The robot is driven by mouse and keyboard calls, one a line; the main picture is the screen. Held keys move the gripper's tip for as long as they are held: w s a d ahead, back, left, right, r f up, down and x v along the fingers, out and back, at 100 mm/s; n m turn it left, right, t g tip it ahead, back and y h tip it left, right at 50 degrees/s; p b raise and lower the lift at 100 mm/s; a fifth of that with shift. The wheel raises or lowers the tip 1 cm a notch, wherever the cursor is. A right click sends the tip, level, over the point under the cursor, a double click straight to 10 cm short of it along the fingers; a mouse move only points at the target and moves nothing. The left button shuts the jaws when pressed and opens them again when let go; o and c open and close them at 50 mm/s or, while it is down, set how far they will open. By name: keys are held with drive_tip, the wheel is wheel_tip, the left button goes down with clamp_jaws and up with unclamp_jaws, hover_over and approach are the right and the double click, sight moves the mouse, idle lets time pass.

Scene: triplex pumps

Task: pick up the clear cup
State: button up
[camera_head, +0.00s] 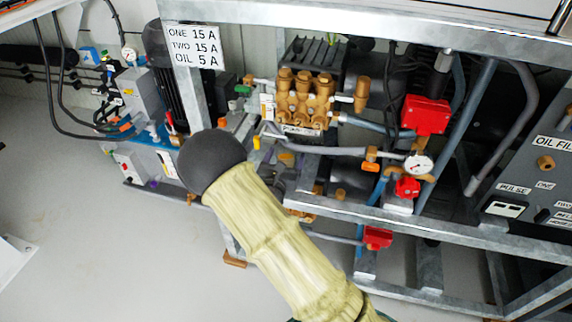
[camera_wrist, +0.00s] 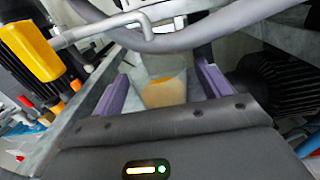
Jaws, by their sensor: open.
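In the wrist view, the clear cup (camera_wrist: 163,88) shows between the two purple fingers of my gripper (camera_wrist: 162,88). The cup is see-through and holds something orange-tan, or shows that colour through its wall. It looks slightly tilted in this slanted view. My gripper is open, with one finger to the left of the cup and one to the right. I cannot tell whether either finger touches it. The lower part of the cup is hidden behind the gripper body. In the head view I cannot make out the cup or the gripper; my arm covers that area.
In the wrist view, a grey pipe (camera_wrist: 190,35) crosses just above the cup. A yellow-orange part (camera_wrist: 31,52) is at left and a dark ribbed motor (camera_wrist: 275,80) at right. The head view shows a steel frame (camera_head: 430,228), brass pump (camera_head: 305,98) and red box (camera_head: 426,115).

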drive_tip(key=shift+w+d, duration=0.1)
drive_tip(key=shift+w, duration=0.3)
drive_tip(key=c, duration=1.2)
drive_tip(key=shift+r, duration=0.2)
drive_tip(key=shift+r+p, duration=1.15)
drive_tip(key=shift+r, duration=0.55)
drive_tip(key=shift+p+v, duration=1.75)
drive_tip(key=shift+v, duration=7.3)
